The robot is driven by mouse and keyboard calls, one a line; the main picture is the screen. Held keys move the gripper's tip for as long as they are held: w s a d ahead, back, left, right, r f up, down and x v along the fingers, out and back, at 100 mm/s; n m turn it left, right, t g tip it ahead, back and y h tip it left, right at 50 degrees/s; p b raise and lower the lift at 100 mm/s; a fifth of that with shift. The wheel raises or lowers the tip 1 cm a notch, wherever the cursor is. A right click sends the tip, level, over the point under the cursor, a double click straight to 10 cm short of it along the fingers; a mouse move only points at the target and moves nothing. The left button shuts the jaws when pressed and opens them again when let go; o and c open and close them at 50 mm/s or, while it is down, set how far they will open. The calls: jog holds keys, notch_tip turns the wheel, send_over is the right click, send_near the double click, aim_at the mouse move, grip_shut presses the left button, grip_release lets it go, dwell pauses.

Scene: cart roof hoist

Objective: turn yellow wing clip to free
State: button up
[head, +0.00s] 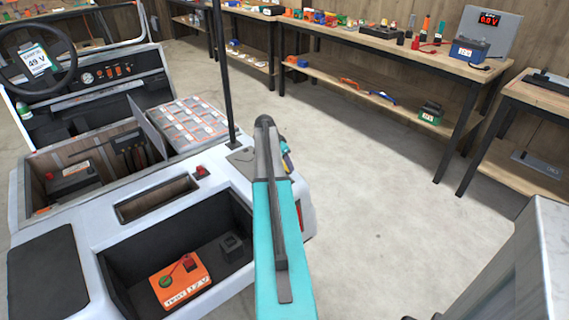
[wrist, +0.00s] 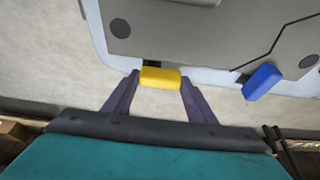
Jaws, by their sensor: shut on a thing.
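The yellow wing clip (wrist: 161,78) shows in the wrist view as a short rounded yellow bar at the edge of a pale panel. It lies roughly along the panel's edge, with a dark piece just behind it. My gripper (wrist: 158,82) has one dark finger at each end of the clip and is shut on it. In the head view my teal arm reaches away over the white cart (head: 75,228), and the clip and my fingertips are hidden there.
A blue clip (wrist: 262,81) sits on the same panel edge to the right, set at a slant. In the head view a black post (head: 222,75) rises from the cart close left of my arm. A workbench (head: 400,52) stands at the back; the floor (head: 350,140) between is clear.

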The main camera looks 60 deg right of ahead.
jog(key=shift+s+d+r, duration=0.1)
jog(key=shift+s+d, duration=0.05)
jog(key=o, duration=1.1)
jog(key=shift+c, duration=0.2)
jog(key=b+v, duration=0.1)
jog(key=v, duration=1.2)
jog(key=shift+a+r, duration=0.3)
